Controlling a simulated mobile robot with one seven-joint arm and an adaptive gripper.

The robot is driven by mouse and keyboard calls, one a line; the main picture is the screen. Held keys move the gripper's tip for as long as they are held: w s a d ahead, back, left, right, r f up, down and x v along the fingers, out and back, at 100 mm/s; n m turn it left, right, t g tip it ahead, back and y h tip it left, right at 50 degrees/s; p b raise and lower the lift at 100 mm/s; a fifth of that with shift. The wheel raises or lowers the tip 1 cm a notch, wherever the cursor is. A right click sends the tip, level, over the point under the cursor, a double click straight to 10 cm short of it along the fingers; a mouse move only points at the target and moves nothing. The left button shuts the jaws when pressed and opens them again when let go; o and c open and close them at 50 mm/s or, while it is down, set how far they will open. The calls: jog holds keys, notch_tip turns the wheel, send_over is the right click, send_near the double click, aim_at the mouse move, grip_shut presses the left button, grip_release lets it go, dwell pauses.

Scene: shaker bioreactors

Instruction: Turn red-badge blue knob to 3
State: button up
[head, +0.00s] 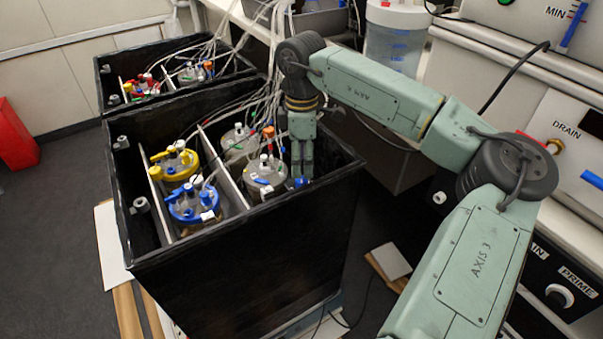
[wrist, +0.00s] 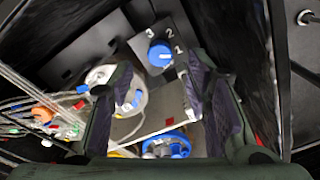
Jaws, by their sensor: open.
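A round blue knob (wrist: 159,55) sits on a dark panel (wrist: 142,43) marked 3, 2 and 1 in the wrist view. A small pale mark shows on the knob's right side, on the side of the 1; its exact setting is hard to read. My gripper (wrist: 164,75) is open, its two fingers apart on either side of the knob's line of view, with nothing between them. In the head view my gripper (head: 302,176) points down inside the near black box, beside a small blue part (head: 300,183) that looks like the knob. I cannot make out a red badge beside it.
The black box (head: 240,250) holds several lidded vessels, including a blue-ringed one (head: 194,203) and a yellow-ringed one (head: 174,161). Tubes (head: 236,85) run close to my gripper's left. The box's right wall stands close by.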

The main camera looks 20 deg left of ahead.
aim_at(301, 179)
notch_tip(301, 179, down, 6)
jog(key=shift+r+p, duration=0.1)
jog(key=shift+p, duration=0.35)
jog(key=shift+c, duration=0.3)
grip_shut()
